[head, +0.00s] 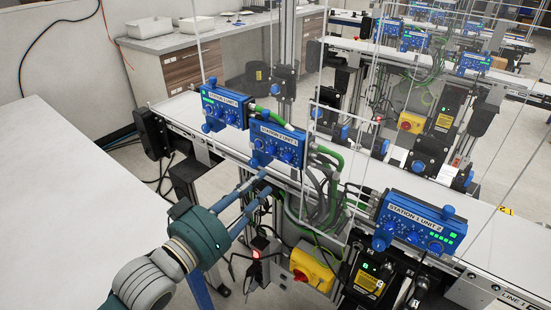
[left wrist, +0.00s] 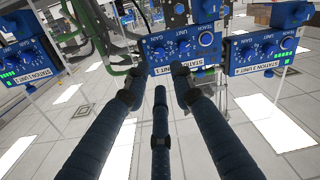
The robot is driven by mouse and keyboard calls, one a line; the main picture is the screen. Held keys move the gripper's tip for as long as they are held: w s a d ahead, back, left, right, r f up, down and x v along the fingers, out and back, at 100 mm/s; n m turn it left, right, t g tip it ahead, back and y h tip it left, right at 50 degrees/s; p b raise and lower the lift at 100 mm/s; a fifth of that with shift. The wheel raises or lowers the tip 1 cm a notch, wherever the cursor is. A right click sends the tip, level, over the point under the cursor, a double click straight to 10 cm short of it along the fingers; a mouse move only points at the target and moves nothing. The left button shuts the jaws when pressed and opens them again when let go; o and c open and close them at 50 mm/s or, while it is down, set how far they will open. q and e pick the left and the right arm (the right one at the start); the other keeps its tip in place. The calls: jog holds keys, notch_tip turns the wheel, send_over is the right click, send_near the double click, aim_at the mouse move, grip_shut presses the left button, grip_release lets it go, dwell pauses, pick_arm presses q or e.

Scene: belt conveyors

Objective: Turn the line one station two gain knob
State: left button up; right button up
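The middle blue control unit (head: 277,141) is mounted on the near conveyor's rail. Its label is too small to read surely in the head view. In the left wrist view this unit (left wrist: 185,53) appears upside down, with a row of blue knobs and lettering that includes GAIN beside one knob (left wrist: 158,53). My left gripper (head: 265,182) is just below and in front of this unit. In the left wrist view its fingers (left wrist: 158,88) are spread apart with nothing between them. The fingertips partly cover the unit's label edge. My right gripper is not in view.
Similar units stand left (head: 225,104) and right (head: 420,222) along the rail, the right one labelled STATION 1 UNIT 2. Clear panels (head: 325,165), green cables and a yellow switch box (head: 312,270) are close to my arm. A white table (head: 60,200) is at left.

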aim_at(285, 160)
pick_arm(q)
jog(key=p+x, duration=0.2)
jog(key=x, duration=0.7)
jog(key=shift+w+d, duration=0.2)
jog(key=shift+w, duration=0.05)
